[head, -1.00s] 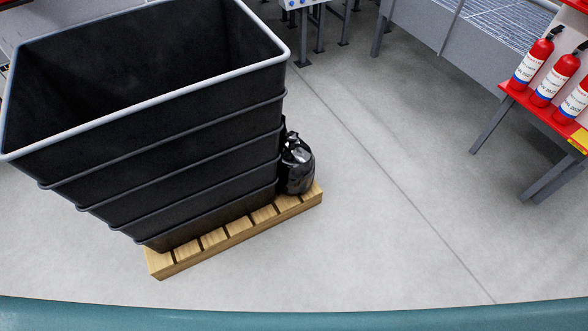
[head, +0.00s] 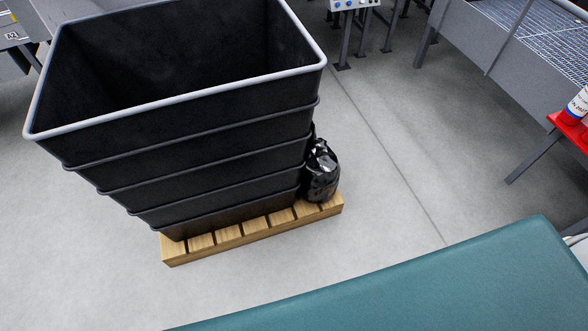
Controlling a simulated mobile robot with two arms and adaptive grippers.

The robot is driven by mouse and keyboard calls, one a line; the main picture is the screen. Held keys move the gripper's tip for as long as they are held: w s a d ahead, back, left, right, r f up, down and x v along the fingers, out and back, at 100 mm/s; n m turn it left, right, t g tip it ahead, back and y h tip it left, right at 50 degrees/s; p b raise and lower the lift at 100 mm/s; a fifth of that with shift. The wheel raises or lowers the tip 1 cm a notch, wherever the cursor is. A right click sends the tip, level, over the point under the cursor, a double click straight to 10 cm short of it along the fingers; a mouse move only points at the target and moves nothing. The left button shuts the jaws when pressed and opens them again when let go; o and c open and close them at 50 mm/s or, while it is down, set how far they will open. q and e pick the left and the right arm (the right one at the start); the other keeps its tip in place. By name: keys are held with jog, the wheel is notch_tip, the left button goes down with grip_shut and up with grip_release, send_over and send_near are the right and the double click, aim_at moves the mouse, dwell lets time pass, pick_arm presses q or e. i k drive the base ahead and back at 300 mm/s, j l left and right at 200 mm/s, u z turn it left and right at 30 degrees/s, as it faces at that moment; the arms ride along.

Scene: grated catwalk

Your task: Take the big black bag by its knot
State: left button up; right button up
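The black bag (head: 322,176) stands on the right end of a wooden pallet (head: 262,231), close beside a big black bin (head: 210,150). It is shiny and crumpled, with its top drawn up towards the bin's right side. The knot is too small to make out clearly, and the bin hides part of the bag's left side. Neither of my grippers shows in the head view.
The large open bin has a grey rim and fills the left and middle. A teal surface (head: 420,290) crosses the lower right. Grey floor right of the bag is clear.

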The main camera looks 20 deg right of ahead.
aim_at(321, 183)
jog(key=i+l+u, duration=0.25)
jog(key=l, duration=0.4)
jog(key=i+l+u, duration=0.1)
jog(key=l+u, duration=0.15)
jog(key=l, duration=0.4)
jog(key=l+u, duration=0.3)
jog(key=l, duration=0.4)
jog(key=i, duration=0.05)
